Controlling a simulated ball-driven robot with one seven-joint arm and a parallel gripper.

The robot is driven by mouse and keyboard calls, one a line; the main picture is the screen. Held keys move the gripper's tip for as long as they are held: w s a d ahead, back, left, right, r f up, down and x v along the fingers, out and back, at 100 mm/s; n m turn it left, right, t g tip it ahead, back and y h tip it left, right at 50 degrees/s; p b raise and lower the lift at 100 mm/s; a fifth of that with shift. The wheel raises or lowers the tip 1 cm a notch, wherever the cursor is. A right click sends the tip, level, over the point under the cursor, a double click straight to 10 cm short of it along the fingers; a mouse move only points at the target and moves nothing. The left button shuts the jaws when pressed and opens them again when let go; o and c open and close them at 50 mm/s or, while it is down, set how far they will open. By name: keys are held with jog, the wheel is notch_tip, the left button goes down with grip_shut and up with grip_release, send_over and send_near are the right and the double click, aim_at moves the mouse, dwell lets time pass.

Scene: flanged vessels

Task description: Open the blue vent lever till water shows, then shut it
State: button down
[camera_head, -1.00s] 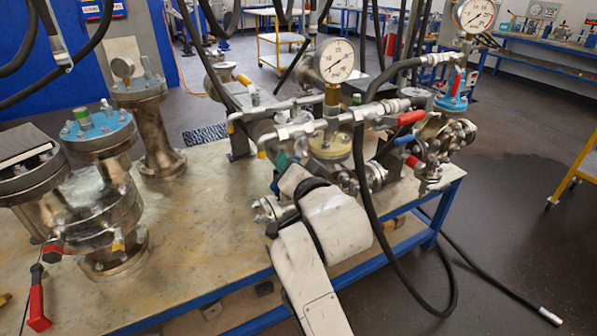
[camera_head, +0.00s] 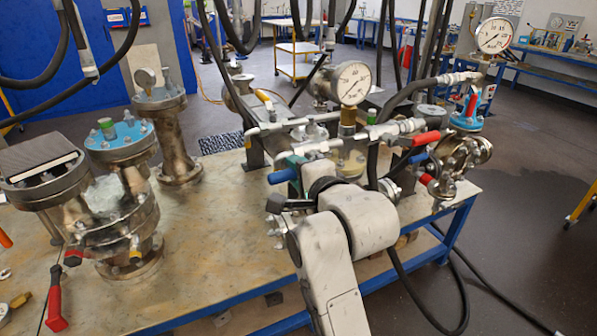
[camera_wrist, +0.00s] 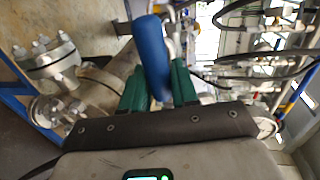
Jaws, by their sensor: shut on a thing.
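The blue vent lever (camera_wrist: 151,55) stands between the two green fingers of my gripper (camera_wrist: 160,84) in the wrist view, and the gripper is shut on it. In the head view the blue lever end (camera_head: 283,176) sticks out to the left beside a green finger (camera_head: 294,160), in front of the pipework. My wrist and arm hide the lever's pivot and most of the valve body. I cannot see the vent outlet, and no water shows in these frames.
A pressure gauge (camera_head: 352,83) rises just behind my gripper. A red handle (camera_head: 426,138) and another blue handle (camera_head: 418,157) sit to the right. A black hose (camera_head: 455,275) loops beside my arm. Flanged vessels (camera_head: 120,200) stand left; bare bench top (camera_head: 215,235) lies between.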

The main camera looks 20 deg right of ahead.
jog(key=shift+r+m, duration=0.2)
jog(key=shift+m, duration=0.1)
dwell(0.4)
jog(key=c, duration=1)
grip_release()
jog(key=s+r+b, duration=0.1)
jog(key=s+r, duration=0.1)
jog(key=s, duration=0.8)
jog(key=shift+s+d, duration=0.2)
jog(key=shift+s, duration=0.1)
